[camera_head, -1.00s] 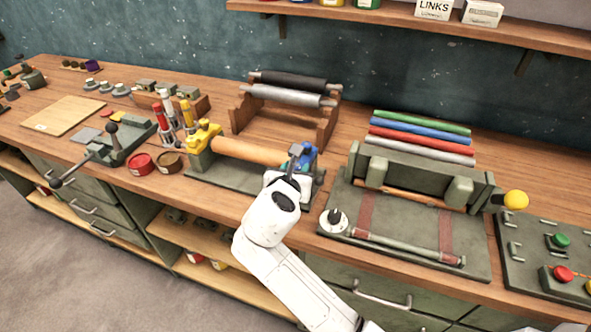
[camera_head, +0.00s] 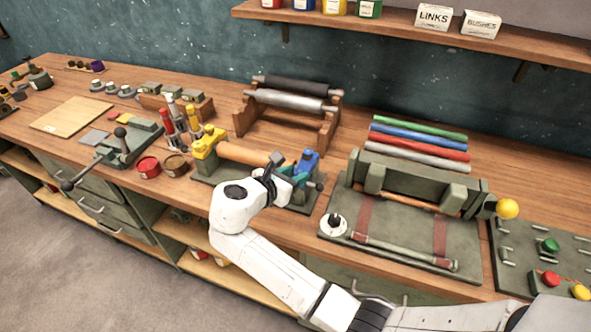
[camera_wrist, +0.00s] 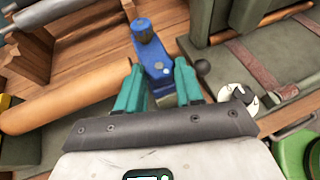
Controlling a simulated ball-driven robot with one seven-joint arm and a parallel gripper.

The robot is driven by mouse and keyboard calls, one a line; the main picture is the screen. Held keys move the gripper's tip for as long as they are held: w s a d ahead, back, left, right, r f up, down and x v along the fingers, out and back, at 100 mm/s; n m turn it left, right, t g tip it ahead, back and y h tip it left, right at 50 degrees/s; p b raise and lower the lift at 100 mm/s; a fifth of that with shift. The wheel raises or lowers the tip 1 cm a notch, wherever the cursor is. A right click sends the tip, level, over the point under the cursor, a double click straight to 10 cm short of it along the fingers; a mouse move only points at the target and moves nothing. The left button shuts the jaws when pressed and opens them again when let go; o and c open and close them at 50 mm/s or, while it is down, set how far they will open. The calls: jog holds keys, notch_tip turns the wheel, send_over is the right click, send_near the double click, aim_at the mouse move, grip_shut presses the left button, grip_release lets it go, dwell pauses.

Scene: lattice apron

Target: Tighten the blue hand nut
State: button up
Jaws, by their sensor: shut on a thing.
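A blue clamp post (camera_head: 309,160) stands at the right end of the roller fixture on the bench. It carries a ribbed blue knob (camera_wrist: 143,30) on top. My gripper (camera_head: 286,174) is at the near side of this post. In the wrist view its two teal fingers (camera_wrist: 157,68) are shut on a blue part between them, which I take for the blue hand nut (camera_wrist: 158,76). The fingers hide much of it, so I cannot see how tightly it sits. The top knob shows beyond the fingertips.
A tan roller (camera_head: 243,153) runs left from the blue post to a yellow post (camera_head: 208,142). A green press plate (camera_head: 405,235) with a round white knob (camera_head: 333,224) lies close on the right. A wooden roller rack (camera_head: 327,125) stands behind.

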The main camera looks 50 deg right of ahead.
jog(key=shift+w+m+g, duration=0.25)
jog(key=shift+m+g, duration=0.85)
jog(key=shift+g, duration=0.2)
jog(key=shift+w+m+g, duration=0.25)
jog(key=shift+m+g, duration=0.85)
jog(key=shift+g, duration=0.2)
jog(key=shift+y, duration=0.3)
jog(key=o, duration=1)
jog(key=shift+o, duration=0.2)
jog(key=v, duration=1)
jog(key=shift+w+a, duration=0.15)
jog(key=shift+a, duration=0.1)
jog(key=shift+r, duration=0.15)
